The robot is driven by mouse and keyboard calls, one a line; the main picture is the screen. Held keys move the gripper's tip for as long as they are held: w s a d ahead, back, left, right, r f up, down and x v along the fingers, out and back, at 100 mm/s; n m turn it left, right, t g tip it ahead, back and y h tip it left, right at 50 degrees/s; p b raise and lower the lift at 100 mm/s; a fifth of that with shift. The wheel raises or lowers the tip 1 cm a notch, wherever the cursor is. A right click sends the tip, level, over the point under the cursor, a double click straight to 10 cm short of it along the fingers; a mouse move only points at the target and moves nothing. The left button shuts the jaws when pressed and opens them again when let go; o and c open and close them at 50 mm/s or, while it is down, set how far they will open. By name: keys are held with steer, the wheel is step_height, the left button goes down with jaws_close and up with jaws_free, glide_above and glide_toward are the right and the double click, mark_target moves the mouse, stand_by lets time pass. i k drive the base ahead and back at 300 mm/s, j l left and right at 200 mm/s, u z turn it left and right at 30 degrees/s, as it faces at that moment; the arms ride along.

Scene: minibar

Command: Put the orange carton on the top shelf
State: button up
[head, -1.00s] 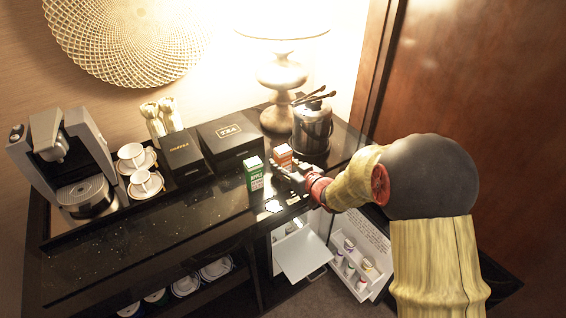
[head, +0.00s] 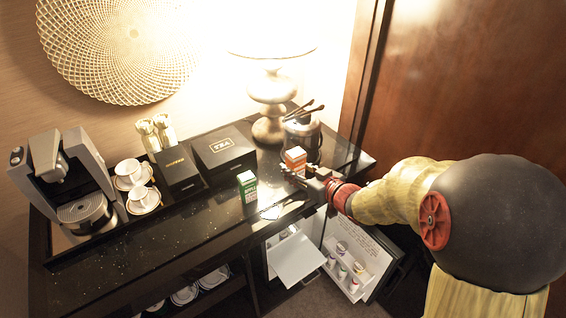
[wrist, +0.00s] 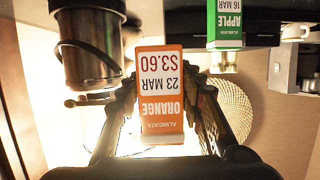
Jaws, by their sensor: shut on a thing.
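The orange carton (head: 294,158) is white and orange. In the wrist view the carton (wrist: 160,85) stands between the fingers, with its label facing the camera and upside down in the picture. My gripper (head: 298,173) is shut on it, over the right part of the counter. In the wrist view my gripper (wrist: 160,108) has one finger on each side of the carton. I cannot tell how far the carton is above the counter. The fridge (head: 293,256) below the counter is open, and a pale shelf or flap shows in it. Most of its inside is hidden.
A green apple carton (head: 248,187) stands on the counter (head: 190,235), left of my gripper. An ice bucket (head: 303,138) and a lamp (head: 271,100) stand behind. The fridge door (head: 357,262) is open, with several small items in its rack.

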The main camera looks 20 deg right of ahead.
mark_target(288, 257)
steer(key=k+l, duration=0.25)
steer(key=l, duration=1.55)
steer(key=u, duration=0.05)
